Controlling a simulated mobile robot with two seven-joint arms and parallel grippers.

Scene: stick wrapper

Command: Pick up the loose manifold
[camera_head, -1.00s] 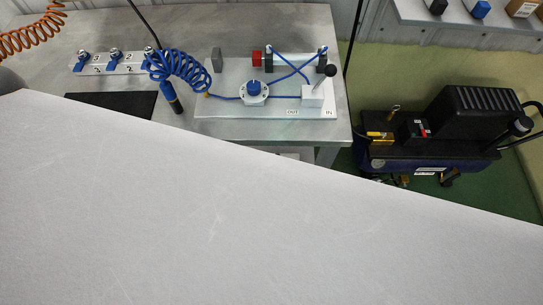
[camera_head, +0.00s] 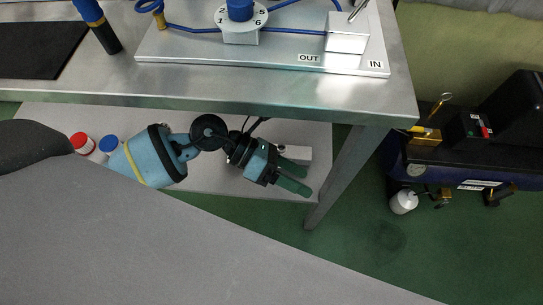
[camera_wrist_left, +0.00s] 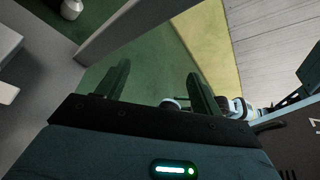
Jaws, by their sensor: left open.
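A small pale grey block (camera_head: 297,153) lies on the lower shelf below the bench; it looks like the loose manifold, and my gripper hides part of it. My left gripper (camera_head: 305,181) reaches over the shelf's right end, close beside the block, with its two dark green fingers apart and empty. In the left wrist view the open fingers (camera_wrist_left: 158,70) have green floor beyond them. Pale block shapes (camera_wrist_left: 8,45) show at that view's left edge; I cannot tell if one is the manifold. My right gripper is not in view.
The lower shelf (camera_head: 215,188) also holds a red-capped bottle (camera_head: 82,142) and a blue-capped bottle (camera_head: 109,145). The metal bench top (camera_head: 270,97) lies above, with a leg (camera_head: 345,165) right of my gripper. A compressor (camera_head: 450,165) stands on the floor at right.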

